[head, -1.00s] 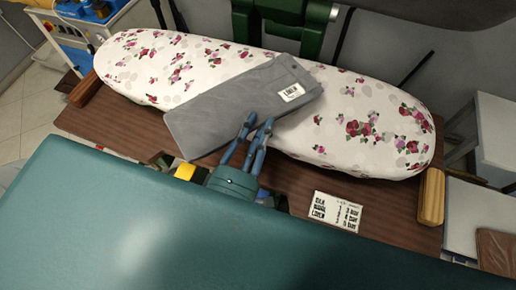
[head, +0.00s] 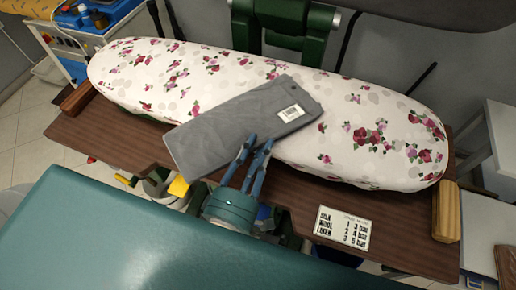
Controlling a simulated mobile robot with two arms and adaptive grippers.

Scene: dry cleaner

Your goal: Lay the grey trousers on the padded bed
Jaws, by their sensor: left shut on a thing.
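The grey trousers (head: 235,122) are folded into a flat rectangle with a white label near the right end. They lie slantwise over the front middle of the padded bed (head: 170,75), which has a white cover with red and pink flowers. Their left end reaches past the bed's front edge, over the brown board. I cannot tell whether they rest on the bed or are held just above it. My left gripper (head: 249,157) is shut on the trousers at their front edge. My right gripper is not in view.
The brown wooden board (head: 108,130) extends around the front of the bed. A white card with text (head: 342,228) lies on it, with a wooden block (head: 446,212) at right and another (head: 78,97) at left. A green machine part (head: 272,28) stands behind the bed.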

